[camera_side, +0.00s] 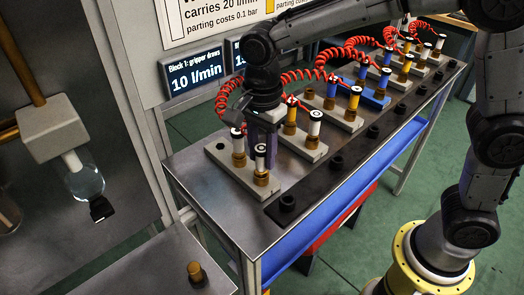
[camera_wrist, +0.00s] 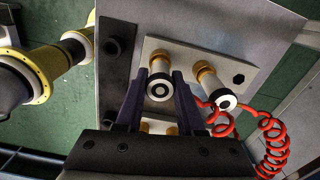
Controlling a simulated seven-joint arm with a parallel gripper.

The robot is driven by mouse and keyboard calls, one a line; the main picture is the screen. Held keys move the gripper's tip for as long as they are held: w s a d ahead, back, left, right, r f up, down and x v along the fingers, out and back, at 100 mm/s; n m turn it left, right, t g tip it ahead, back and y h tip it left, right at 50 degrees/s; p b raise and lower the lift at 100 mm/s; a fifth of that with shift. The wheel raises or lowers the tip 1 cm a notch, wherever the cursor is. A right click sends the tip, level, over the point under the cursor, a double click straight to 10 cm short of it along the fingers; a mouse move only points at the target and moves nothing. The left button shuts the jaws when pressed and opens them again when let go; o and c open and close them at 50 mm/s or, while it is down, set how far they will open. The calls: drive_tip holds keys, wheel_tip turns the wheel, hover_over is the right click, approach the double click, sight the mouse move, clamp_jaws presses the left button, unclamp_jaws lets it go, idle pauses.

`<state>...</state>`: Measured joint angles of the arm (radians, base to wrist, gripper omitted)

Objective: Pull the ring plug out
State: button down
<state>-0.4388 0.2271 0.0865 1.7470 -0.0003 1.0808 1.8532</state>
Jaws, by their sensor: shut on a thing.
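My gripper (camera_side: 262,148) points down over the nearest pale block (camera_side: 218,150). In the wrist view its two dark fingers (camera_wrist: 159,90) lie on either side of a white plug with a ringed black-and-white top, the ring plug (camera_wrist: 160,86), and are shut on it. The ring plug also shows in the side view (camera_side: 260,158), upright above a brass collar (camera_side: 261,179). Whether it has lifted inside the collar cannot be told. A second white plug with a black top (camera_wrist: 224,102) stands beside it on the same block, clear of the fingers; it also shows in the side view (camera_side: 238,141).
A red coiled hose (camera_wrist: 272,135) hangs close to the second plug. More blocks with yellow, blue and white plugs (camera_side: 291,114) run along the bench behind my gripper. A black rail with empty cups (camera_side: 287,202) lines the bench front. The near bench corner (camera_side: 195,165) is bare.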

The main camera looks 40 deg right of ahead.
drive_tip(key=c, duration=1.2)
unclamp_jaws()
drive_tip(key=shift+c, duration=0.2)
clamp_jaws()
drive_tip(key=shift+r, duration=0.75)
drive_tip(key=shift+r, duration=0.95)
drive_tip(key=shift+r, duration=2.05)
